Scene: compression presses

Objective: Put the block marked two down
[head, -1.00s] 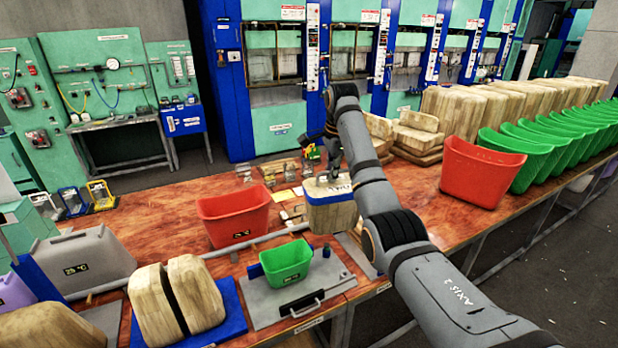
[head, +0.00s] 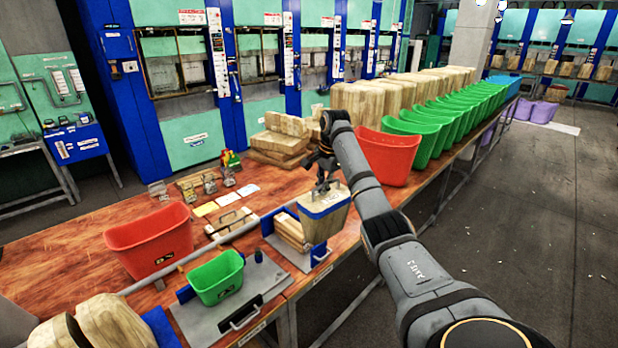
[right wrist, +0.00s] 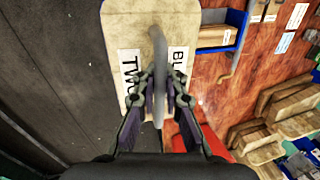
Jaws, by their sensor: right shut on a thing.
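The block marked two (head: 324,216) is a pale wooden block with a blue band and a metal handle on top. In the right wrist view its top (right wrist: 140,25) carries labels, one reading "TWO". My right gripper (head: 326,186) is shut on the handle (right wrist: 158,75). The block hangs upright at the table's front edge, partly in front of the grey plate; I cannot tell its exact height. In the right wrist view dark floor lies to its left and the red-brown tabletop to its right. My left gripper is not in view.
A grey plate (head: 291,254) with stacked wooden slabs (head: 290,229) lies just left of the block. A green bin (head: 217,278) and a red bin (head: 150,240) stand further left. Another red bin (head: 387,155) and a row of green bins are behind right. Floor (head: 520,240) is clear at right.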

